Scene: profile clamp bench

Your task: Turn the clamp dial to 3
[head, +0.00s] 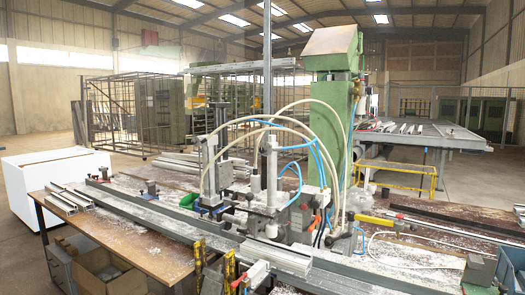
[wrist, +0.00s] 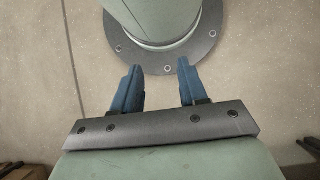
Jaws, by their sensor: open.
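My gripper (wrist: 158,72) shows in the wrist view, with two blue fingers set apart and nothing between them. I cannot make it out in the head view. In the head view, an upright clamp unit (head: 271,178) with hoses stands at the middle of the bench, and a second upright unit (head: 212,170) stands to its left. I cannot pick out a clamp dial or any numbers in either view. How far my gripper is from the clamp units cannot be told.
The long workbench (head: 145,243) carries metal rails and loose profiles (head: 278,257). Pale hoses arch over the clamps. A green machine column (head: 335,125) rises behind them. A white cabinet (head: 42,185) stands at left. The wrist view shows a pale speckled surface (wrist: 45,60).

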